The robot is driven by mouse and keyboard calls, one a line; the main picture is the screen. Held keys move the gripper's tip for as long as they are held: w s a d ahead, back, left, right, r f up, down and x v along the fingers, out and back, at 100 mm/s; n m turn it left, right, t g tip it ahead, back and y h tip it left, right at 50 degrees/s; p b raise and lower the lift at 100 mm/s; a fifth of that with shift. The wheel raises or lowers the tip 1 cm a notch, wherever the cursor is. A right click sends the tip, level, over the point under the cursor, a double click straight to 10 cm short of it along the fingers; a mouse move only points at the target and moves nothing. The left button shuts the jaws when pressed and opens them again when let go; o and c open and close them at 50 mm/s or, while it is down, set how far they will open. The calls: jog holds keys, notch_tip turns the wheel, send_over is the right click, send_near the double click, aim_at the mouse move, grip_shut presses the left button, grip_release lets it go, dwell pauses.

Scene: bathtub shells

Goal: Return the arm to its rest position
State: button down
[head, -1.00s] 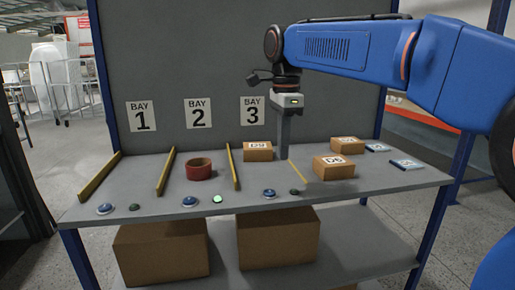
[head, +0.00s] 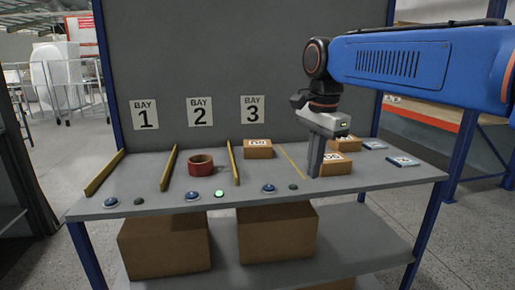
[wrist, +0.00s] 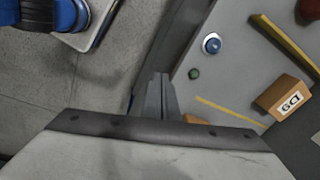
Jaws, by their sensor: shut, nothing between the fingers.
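My gripper (head: 316,160) hangs from my blue arm over the right part of the grey bench (head: 150,205). In the head view it is in front of a box with a partly covered label (head: 333,164) and hides part of it. Its fingers also show in the wrist view (wrist: 161,80), pressed together with nothing held. The fingertips are close to the bench in the head view; I cannot tell the exact gap.
A cardboard box labelled D9 (head: 258,149) stands in bay 3, and a red tape roll (head: 200,166) in bay 2. Yellow dividers (head: 168,167) separate the bays. The bench front carries buttons (head: 193,196).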

jog(key=s+d+f+n+t, duration=0.2)
jog(key=s+d+f+n, duration=0.4)
jog(key=s+f, duration=0.4)
jog(key=s+d+f+n+t, duration=0.1)
jog(key=s+d+f+n, duration=0.5)
jog(key=s+d+f, duration=0.3)
notch_tip(320, 180, down, 2)
jog(key=shift+s+f+t, duration=0.25)
jog(key=shift+s+t, duration=0.15)
jog(key=shift+s, duration=0.75)
